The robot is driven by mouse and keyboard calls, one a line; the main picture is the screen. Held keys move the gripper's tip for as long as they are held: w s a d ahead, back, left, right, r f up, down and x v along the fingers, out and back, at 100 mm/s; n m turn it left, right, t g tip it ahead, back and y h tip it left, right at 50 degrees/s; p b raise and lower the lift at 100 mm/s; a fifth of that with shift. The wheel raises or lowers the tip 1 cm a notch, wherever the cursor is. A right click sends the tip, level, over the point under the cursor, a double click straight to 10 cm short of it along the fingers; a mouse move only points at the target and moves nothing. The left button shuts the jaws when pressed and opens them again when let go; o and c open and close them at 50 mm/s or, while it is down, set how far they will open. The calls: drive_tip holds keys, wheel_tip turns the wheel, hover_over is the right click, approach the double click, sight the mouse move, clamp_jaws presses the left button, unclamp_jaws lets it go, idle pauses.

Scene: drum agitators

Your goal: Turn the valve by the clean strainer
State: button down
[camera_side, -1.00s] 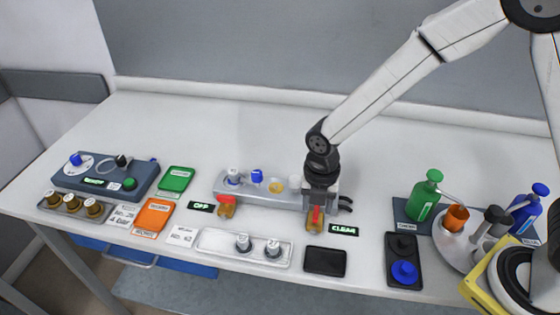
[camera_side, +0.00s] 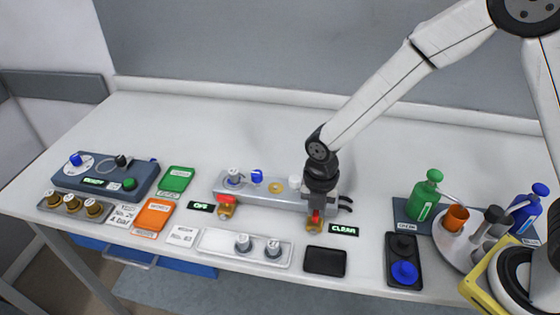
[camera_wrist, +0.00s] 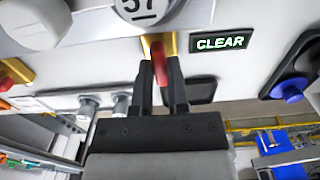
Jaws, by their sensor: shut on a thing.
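The right valve has a brass body (camera_side: 314,227) and a red handle (camera_wrist: 158,52), at the right end of a grey manifold (camera_side: 213,191). My gripper (camera_wrist: 161,75) points down at this valve, its two fingers shut on the red handle, one on each side. In the side view my gripper (camera_side: 317,208) hides part of the handle. A sign beside this valve reads CLEAR (camera_wrist: 220,43). A second red-handled brass valve (camera_side: 227,206) sits at the manifold's left end, near a green-lettered sign (camera_side: 201,207).
A tray (camera_side: 215,242) with two metal fittings and a black pad (camera_side: 325,261) lie in front. A black tray with a blue knob (camera_side: 404,272) and bottles (camera_side: 424,195) stand to the right. A control box (camera_side: 105,177) is at left. The table behind the manifold is clear.

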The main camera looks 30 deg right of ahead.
drive_tip(key=shift+m, duration=0.4)
drive_tip(key=m, duration=0.8)
drive_tip(key=shift+m, duration=0.3)
drive_tip(key=m, duration=0.4)
drive_tip(key=shift+m, duration=2.3)
drive_tip(key=c, duration=0.6)
unclamp_jaws()
